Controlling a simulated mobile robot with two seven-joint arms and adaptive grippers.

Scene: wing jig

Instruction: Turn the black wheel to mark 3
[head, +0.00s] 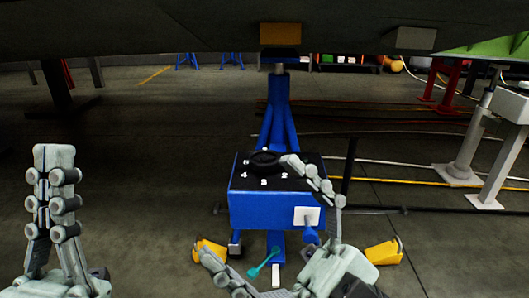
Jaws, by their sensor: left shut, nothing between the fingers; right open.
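The black wheel (264,161) lies flat on the black top of a blue box (262,208) in the head view. White numbers stand around it; a 4, a 3 (264,182) and a 2 show along the near side. I cannot tell which mark the wheel points at. My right gripper (247,206) is open and spread wide in front of the box. One fingertip overlaps the wheel's right edge in the picture; contact is unclear. Its other finger is low at the left. My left gripper (51,160) is shut and empty, upright at the far left.
A blue stand (279,105) rises behind the box to the dark wing (200,25) overhead. A teal part (262,264) and yellow parts (384,253) sit low near the box. Grey supports (463,150) stand at right. Floor at left is open.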

